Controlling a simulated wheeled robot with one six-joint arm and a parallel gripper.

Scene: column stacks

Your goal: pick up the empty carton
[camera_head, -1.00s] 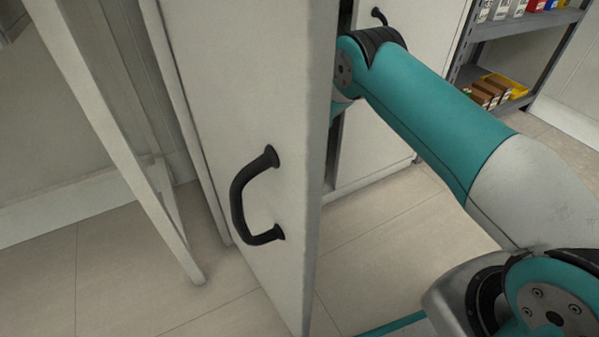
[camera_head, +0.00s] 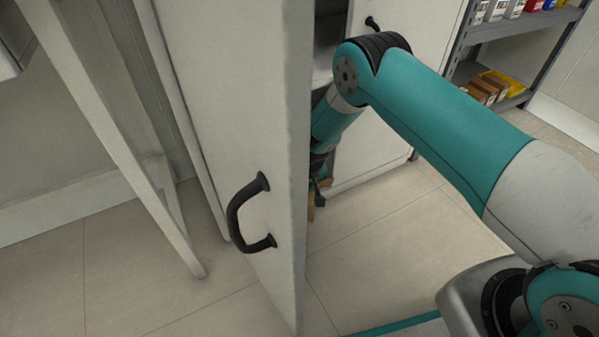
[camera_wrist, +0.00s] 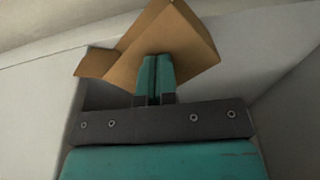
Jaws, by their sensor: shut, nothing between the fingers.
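The empty carton (camera_wrist: 180,38) is a brown cardboard box with a flap sticking out to the left. It is tilted at the top of the wrist view, beyond my fingertips. My gripper (camera_wrist: 155,60) has its two teal fingers together and overlaps the carton's lower edge in the picture; whether they touch cannot be told. Nothing is between the fingers. In the head view the open cabinet door hides most of my gripper. A small tan sliver (camera_head: 311,212) shows beside the door edge, probably the carton.
The pale door (camera_head: 235,120) with a black handle (camera_head: 236,215) stands open close to my arm's left. A grey shelf (camera_head: 520,30) with bottles and small boxes stands at the back right. A white slanted leg (camera_head: 120,140) is at left. The floor between door and shelf is clear.

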